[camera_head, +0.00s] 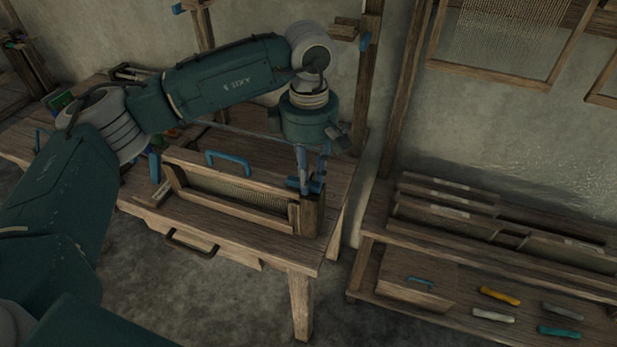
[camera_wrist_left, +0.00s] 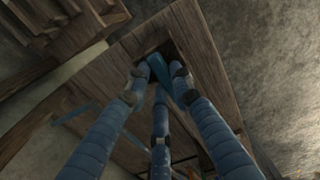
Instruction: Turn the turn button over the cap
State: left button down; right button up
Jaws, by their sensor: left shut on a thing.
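My left gripper (camera_head: 312,184) reaches straight down at the right end of the wooden frame on the bench. Its fingers (camera_wrist_left: 160,72) are shut on a small blue piece, which looks like the turn button (camera_wrist_left: 158,70). In the head view the blue turn button (camera_head: 292,183) shows partly beside the fingers, on top of the right post (camera_head: 311,217). The fingers hide much of it, so its exact angle is unclear. A long wooden bar, apparently the cap (camera_head: 250,183), runs left from there, with a blue handle (camera_head: 230,160) near it. My right gripper is not in view.
The wooden bench (camera_head: 275,253) carries the frame with its mesh reed (camera_head: 235,190). Wooden uprights (camera_head: 364,70) stand behind. At right, a low shelf holds a box (camera_head: 405,276) and several coloured tools, including a yellow one (camera_head: 499,296). Floor in front is clear.

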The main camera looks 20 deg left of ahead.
pick_arm(q)
jog(key=shift+w+r, duration=0.1)
jog(key=shift+r, duration=0.05)
jog(key=c, duration=1.5)
grip_release()
notch_tip(320, 180, up, 12)
jog(key=shift+f, duration=0.1)
